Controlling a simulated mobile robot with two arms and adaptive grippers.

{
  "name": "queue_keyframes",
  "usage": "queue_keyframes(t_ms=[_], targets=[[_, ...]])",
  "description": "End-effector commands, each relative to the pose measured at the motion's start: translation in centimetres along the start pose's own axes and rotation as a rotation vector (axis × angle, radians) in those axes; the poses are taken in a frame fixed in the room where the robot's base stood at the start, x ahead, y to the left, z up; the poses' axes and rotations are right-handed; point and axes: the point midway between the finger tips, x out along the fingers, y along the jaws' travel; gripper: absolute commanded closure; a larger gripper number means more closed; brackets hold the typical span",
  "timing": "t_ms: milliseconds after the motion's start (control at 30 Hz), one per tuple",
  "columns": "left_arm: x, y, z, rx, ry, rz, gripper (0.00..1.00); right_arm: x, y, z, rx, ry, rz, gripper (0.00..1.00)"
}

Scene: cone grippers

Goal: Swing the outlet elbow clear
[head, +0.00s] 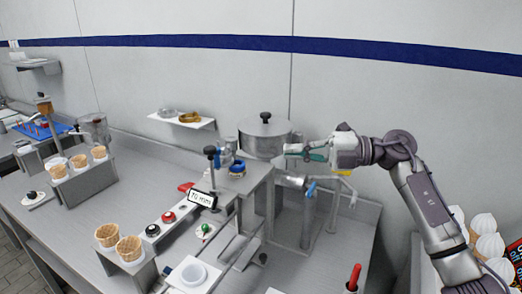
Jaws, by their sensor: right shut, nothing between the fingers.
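My right gripper (296,152) reaches in from the right. Its fingers are shut and empty, beside the lidded steel pot (265,138) on the raised stand. Below the gripper is a short grey horizontal outlet pipe (290,182) with a blue lever (311,188). A yellow bar (346,186) shows to its right, below my wrist. I cannot tell which of these parts is the outlet elbow. The gripper appears above the pipe; whether it touches anything is too small to tell. My left gripper is out of view.
A timer sign (202,199), red button (168,217) and black button (152,230) stand on the counter. Cones (130,248) sit in a front-left holder. A red-handled tool (354,277) is at lower right.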

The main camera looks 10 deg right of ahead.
Motion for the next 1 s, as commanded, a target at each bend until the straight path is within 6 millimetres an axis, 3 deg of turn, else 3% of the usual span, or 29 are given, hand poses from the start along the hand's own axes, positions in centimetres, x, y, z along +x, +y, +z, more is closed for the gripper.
queue_keyframes(t_ms=[400,600,800,1000], targets=[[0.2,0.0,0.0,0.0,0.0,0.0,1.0,8.4,0.1,-0.2,-0.001,0.006,0.003,1.0],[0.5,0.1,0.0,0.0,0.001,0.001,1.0,11.7,0.0,-0.1,-0.001,0.003,0.003,1.0],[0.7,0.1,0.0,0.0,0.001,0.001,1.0,13.1,0.0,-0.1,-0.001,0.001,0.001,1.0],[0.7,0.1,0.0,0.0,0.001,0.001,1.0,13.3,0.1,-0.1,-0.001,0.001,0.001,1.0]])
